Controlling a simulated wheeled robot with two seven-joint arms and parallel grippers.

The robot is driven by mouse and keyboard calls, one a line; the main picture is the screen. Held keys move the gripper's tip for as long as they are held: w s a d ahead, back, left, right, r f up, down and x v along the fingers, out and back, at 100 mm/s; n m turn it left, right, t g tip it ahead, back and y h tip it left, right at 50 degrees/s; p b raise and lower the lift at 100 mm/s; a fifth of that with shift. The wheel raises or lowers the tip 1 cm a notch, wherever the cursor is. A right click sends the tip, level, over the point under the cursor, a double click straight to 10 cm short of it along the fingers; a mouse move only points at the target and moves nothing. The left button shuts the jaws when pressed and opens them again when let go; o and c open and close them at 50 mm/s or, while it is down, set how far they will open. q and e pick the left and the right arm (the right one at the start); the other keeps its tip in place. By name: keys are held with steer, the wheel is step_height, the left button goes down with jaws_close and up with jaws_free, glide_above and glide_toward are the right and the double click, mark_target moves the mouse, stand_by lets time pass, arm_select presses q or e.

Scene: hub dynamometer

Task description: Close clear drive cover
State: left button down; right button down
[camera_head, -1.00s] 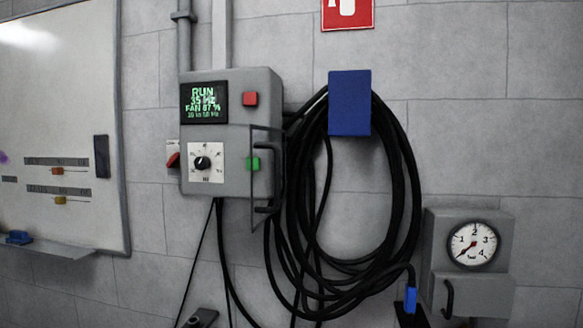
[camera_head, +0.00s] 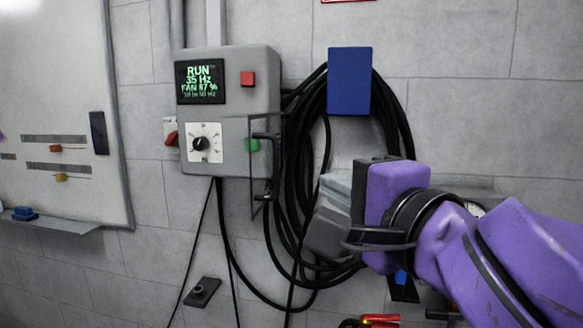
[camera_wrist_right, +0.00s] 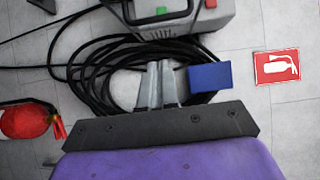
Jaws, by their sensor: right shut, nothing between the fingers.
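The grey drive box (camera_head: 228,105) hangs on the wall at upper left of centre, with a lit display, red and green buttons and a dial. Its clear cover (camera_head: 262,160) stands swung open at the box's right side, seen nearly edge-on, with a black handle on it. In the right wrist view part of the box (camera_wrist_right: 190,28) shows upside down at the top. My right gripper (camera_head: 324,212) is shut and empty, to the right of and below the cover, apart from it in the picture. Its fingers also show in the wrist view (camera_wrist_right: 159,70). My left gripper is out of view.
Coiled black cables (camera_head: 292,220) hang from a blue wall bracket (camera_head: 349,80), behind and beside my right gripper. A whiteboard (camera_head: 60,110) with a ledge is at left. A red extinguisher (camera_wrist_right: 28,121) shows in the wrist view. The wall between board and box is mostly clear.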

steer(key=w+a+p, duration=0.2)
steer(key=w+a, duration=0.3)
steer(key=shift+w, duration=0.15)
steer(key=shift+w+f, duration=0.1)
